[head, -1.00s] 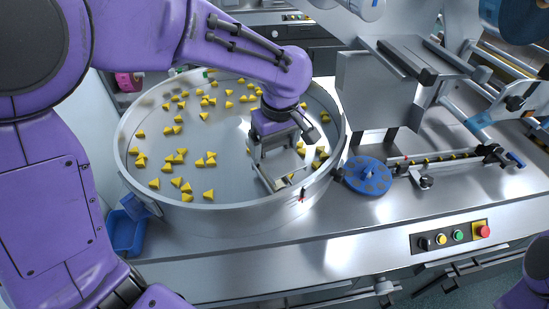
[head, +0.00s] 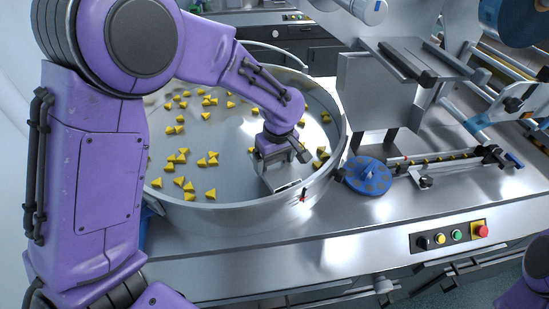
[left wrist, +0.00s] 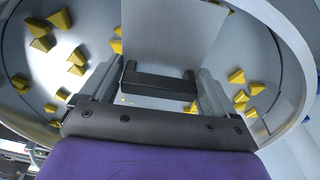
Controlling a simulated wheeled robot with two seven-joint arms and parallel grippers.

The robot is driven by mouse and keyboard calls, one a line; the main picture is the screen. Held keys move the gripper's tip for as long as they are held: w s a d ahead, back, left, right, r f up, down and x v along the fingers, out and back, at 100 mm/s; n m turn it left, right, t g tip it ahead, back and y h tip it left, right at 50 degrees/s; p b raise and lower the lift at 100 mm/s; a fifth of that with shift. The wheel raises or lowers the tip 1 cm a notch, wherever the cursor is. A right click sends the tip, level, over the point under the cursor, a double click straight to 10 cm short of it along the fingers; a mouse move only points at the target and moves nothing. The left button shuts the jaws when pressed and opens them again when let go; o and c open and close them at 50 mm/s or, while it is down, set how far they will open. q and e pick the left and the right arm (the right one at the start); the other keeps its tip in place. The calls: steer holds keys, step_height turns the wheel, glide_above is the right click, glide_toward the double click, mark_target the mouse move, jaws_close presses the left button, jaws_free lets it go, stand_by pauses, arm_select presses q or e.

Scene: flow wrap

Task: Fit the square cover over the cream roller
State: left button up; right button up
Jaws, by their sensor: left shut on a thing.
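The square cover (left wrist: 165,35) is a flat grey metal box-like piece with a black bar handle (left wrist: 158,84). My left gripper (left wrist: 155,92) is shut on this handle, with a finger at each end of the bar. In the head view, my left gripper (head: 277,162) points down inside the near right part of the round metal bowl, and the cover (head: 284,187) shows below it, close to the bowl's near wall. I cannot make out the cream roller; the cover, gripper and bowl wall may hide it. My right gripper is not in view.
The wide bowl (head: 235,217) holds several yellow pieces (head: 210,193). A small red-and-black part (head: 304,195) sits at its rim. Right of it are a blue disc (head: 368,176), a grey upright panel (head: 375,92) and a rail (head: 440,164).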

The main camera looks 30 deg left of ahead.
mark_target(278, 170)
arm_select(q)
steer(key=shift+d+f, duration=0.1)
steer(key=shift+f, duration=0.15)
steer(key=o, duration=0.9)
steer(key=shift+r, duration=0.1)
steer(key=r, duration=0.4)
steer(key=d+r+b, duration=0.1)
steer(key=r, duration=0.3)
steer(key=s+r+b, duration=0.1)
steer(key=r, duration=0.4)
steer(key=shift+d, duration=0.2)
steer(key=shift+f, duration=0.1)
